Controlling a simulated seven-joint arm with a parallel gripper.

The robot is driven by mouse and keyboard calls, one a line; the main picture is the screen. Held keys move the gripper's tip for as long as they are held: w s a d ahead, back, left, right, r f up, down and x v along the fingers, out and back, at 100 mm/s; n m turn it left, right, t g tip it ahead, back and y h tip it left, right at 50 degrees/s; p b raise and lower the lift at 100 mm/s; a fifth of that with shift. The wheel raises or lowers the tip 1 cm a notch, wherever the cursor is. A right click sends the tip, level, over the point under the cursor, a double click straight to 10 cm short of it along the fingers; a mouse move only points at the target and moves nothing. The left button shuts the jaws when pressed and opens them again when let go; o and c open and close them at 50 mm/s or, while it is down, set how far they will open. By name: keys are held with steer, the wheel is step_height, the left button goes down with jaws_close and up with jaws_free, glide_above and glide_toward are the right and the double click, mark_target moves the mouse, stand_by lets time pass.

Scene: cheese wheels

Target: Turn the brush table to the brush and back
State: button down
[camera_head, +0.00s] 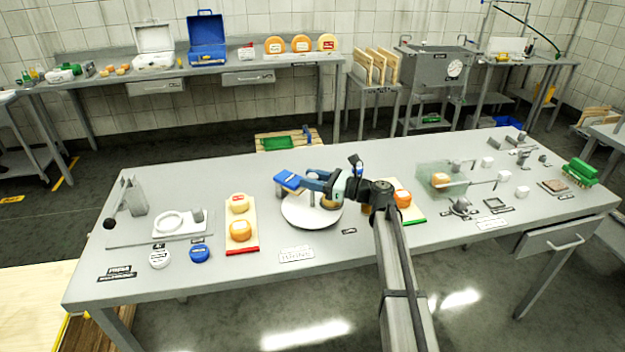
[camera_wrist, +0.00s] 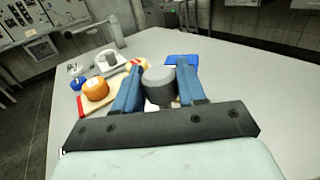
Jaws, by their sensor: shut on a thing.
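The brush table is a round white turntable (camera_head: 300,214) on the grey bench, left of my arm. A blue brush (camera_head: 288,179) stands at its back left edge; a blue block also shows beyond the fingers in the wrist view (camera_wrist: 183,60). My gripper (camera_head: 316,183) is over the turntable, its blue fingers shut on a grey upright knob (camera_wrist: 158,82). The knob's foot is hidden by the gripper. An orange cheese wheel (camera_head: 328,204) appears on the turntable below the gripper, partly covered by it.
Left of the turntable is a red-edged board (camera_head: 242,248) with two cheese wheels. Right of my arm is a green-edged board (camera_head: 416,215) with an orange wheel (camera_head: 402,197). A clear box (camera_head: 440,178) stands farther right. The bench front between turntable and edge holds small labels.

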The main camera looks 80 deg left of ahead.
steer(key=shift+a, duration=0.1)
steer(key=shift+n+g+h, duration=0.3)
steer(key=shift+n+h, duration=0.1)
steer(key=shift+h, duration=0.1)
steer(key=shift+n+g+h, duration=0.3)
steer(key=shift+n+h, duration=0.1)
steer(key=shift+h, duration=0.2)
steer(key=c, duration=0.8)
jaws_free()
